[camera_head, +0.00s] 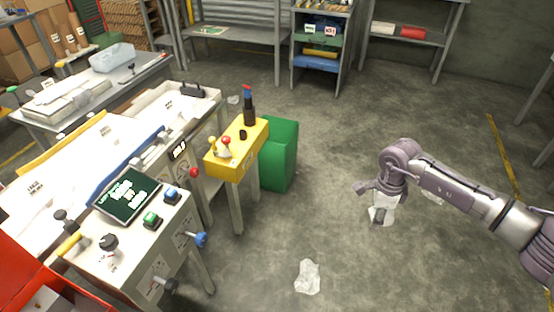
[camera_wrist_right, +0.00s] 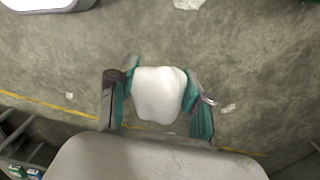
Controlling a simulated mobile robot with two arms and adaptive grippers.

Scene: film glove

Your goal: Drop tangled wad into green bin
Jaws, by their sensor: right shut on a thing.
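My right gripper (camera_head: 379,203) hangs above the open floor at the right of the head view. It is shut on a white, crumpled wad (camera_head: 384,214), which also shows between the fingers in the right wrist view (camera_wrist_right: 159,94). The green bin (camera_head: 281,155) stands on the floor left of the gripper, clearly apart from it. The yellow control stand partly hides the bin, and its opening is hard to make out. My left gripper is out of view.
The yellow control stand (camera_head: 236,150) is beside the bin, next to a white machine with a screen (camera_head: 133,193). A crumpled clear film piece (camera_head: 307,277) lies on the floor. Shelves (camera_head: 322,50) stand at the back. Floor between gripper and bin is clear.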

